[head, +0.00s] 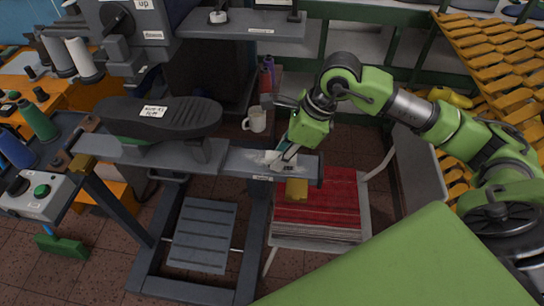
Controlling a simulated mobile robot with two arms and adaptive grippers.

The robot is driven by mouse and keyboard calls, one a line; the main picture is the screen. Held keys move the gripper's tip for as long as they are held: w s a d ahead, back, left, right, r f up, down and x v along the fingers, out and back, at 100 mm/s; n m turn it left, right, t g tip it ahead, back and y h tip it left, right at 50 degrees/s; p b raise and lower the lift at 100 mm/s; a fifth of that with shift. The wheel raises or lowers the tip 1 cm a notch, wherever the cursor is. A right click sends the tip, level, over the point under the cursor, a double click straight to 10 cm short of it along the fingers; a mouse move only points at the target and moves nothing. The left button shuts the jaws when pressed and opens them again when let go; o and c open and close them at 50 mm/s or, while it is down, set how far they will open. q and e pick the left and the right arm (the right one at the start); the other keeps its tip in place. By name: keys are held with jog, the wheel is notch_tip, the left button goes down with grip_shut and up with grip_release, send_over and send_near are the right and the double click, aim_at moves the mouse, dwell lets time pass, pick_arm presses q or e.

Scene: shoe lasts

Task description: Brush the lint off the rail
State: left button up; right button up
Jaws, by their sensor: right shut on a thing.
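The rail (235,160) is a grey metal bar running across the middle of the head view, with a pale, whitish patch of lint (258,158) on its right part. My right gripper (282,155) comes in from the right and points down at the rail's right end, beside the lint. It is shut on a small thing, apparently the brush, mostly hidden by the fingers. I cannot tell whether it touches the rail. My left gripper is not in view.
A dark shoe sole (165,117) with a label rests above the rail's left part. A white mug (256,120) stands behind the rail. A yellow block (296,188) shows just below the rail's right end, over a chair with a red striped cover (325,205).

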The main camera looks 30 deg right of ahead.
aim_at(301, 168)
jog(key=shift+s+d+f+b, duration=0.15)
jog(key=shift+s+d+b, duration=0.3)
jog(key=shift+d, duration=0.15)
jog(key=shift+s+d+f+b, duration=0.1)
jog(key=shift+s+d+b, duration=0.25)
jog(key=shift+d, duration=0.2)
jog(key=shift+s+d+r+b, duration=0.2)
jog(key=shift+s+d+b, duration=0.1)
jog(key=shift+d, duration=0.1)
jog(key=shift+s+d+f+b, duration=0.2)
jog(key=shift+d+b, duration=0.25)
jog(key=shift+b, duration=0.15)
jog(key=shift+s+d+b, duration=0.4)
jog(key=shift+d+b, duration=0.25)
jog(key=shift+b, duration=0.1)
jog(key=shift+s+d, duration=0.15)
jog(key=shift+r+b, duration=0.1)
jog(key=shift+b, duration=0.2)
jog(key=shift+r, duration=0.1)
